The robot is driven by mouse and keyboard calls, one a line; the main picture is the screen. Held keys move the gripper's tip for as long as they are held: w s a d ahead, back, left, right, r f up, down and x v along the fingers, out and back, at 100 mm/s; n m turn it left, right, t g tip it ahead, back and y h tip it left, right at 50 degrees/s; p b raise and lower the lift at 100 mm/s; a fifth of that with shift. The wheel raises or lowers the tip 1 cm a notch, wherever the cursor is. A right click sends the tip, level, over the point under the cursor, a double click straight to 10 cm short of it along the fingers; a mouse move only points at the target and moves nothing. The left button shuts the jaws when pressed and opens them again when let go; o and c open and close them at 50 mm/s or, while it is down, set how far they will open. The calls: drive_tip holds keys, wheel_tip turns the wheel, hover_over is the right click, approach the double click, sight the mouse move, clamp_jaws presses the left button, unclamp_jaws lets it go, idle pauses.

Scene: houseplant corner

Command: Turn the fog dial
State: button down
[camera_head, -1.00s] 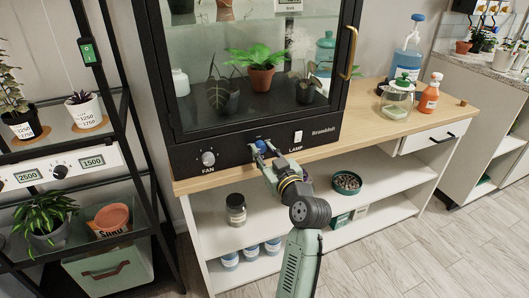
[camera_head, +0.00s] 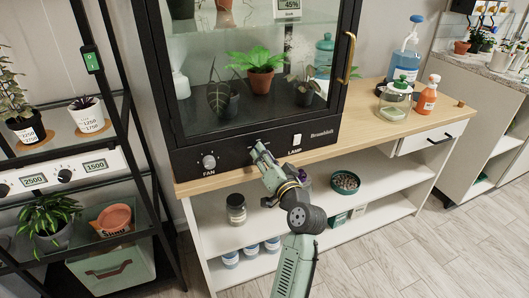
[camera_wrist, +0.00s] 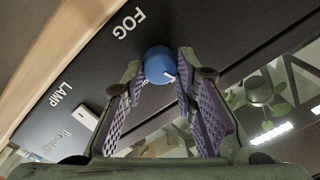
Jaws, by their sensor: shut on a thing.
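The fog dial (camera_wrist: 157,62) is a round blue knob with a white pointer mark, on the black front panel (camera_wrist: 75,105) beside the word FOG. In the wrist view its mark points to the lower right. My gripper (camera_wrist: 160,72) is shut on the dial, with one purple-padded finger on each side of it. In the head view my gripper (camera_head: 258,153) is at the panel between the FAN knob and the LAMP switch, seen nearly edge-on, and it hides most or all of the dial.
The FAN knob (camera_head: 209,161) is left of my gripper, and the white LAMP switch (camera_head: 297,139) is close on its right. The glass cabinet (camera_head: 285,105) above holds several plants. A jar (camera_head: 236,208) and a green tin (camera_head: 345,182) stand on the shelf below.

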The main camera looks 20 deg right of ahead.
drive_tip(key=shift+m+p, duration=0.8)
drive_tip(key=shift+m, duration=1)
drive_tip(key=shift+f, duration=0.1)
drive_tip(key=c, duration=1.3)
unclamp_jaws()
drive_tip(key=shift+s, duration=0.1)
drive_tip(key=s, duration=1.1)
drive_tip(key=shift+s+d+f, duration=0.2)
drive_tip(key=shift+s+d, duration=0.1)
drive_tip(key=shift+s, duration=0.1)
